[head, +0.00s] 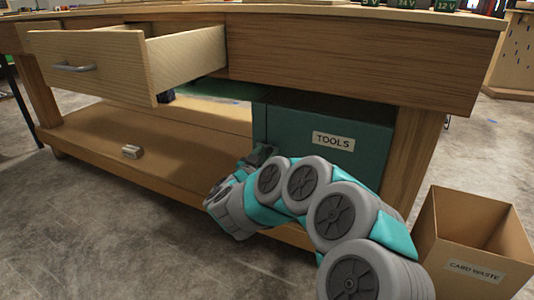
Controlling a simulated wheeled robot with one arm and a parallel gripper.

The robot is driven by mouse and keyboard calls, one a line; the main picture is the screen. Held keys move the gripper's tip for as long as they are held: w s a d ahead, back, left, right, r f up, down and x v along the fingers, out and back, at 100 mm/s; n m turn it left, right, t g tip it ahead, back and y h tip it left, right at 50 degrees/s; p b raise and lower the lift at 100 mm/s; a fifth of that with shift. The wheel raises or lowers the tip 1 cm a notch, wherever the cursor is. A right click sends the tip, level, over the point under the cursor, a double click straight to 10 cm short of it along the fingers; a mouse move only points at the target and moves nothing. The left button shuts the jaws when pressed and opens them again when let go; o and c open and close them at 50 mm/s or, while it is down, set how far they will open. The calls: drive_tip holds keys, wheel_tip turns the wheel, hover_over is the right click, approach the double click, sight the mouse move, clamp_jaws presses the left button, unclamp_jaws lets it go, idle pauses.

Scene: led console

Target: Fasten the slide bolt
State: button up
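I cannot make out a slide bolt in the head view. The teal TOOLS cabinet (285,123) stands under the workbench at its right end, its label facing me. My arm reaches in from the lower right, across the cabinet's lower front. My own arm links cover much of this area, and the fingers are too small and dark to tell open from shut. Whether it touches anything is hidden.
The workbench's drawer (120,64) hangs open at the upper left. A small pale block (132,152) lies on the lower shelf (165,145). A cardboard CARD WASTE bin (450,235) stands on the floor at right. The floor (100,235) at front left is clear.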

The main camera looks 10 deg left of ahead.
drive_tip(key=shift+o, duration=0.4)
drive_tip(key=v, duration=0.7)
drive_tip(key=shift+s+p, duration=0.4)
drive_tip(key=shift+p, duration=0.05)
drive_tip(key=shift+a, duration=0.15)
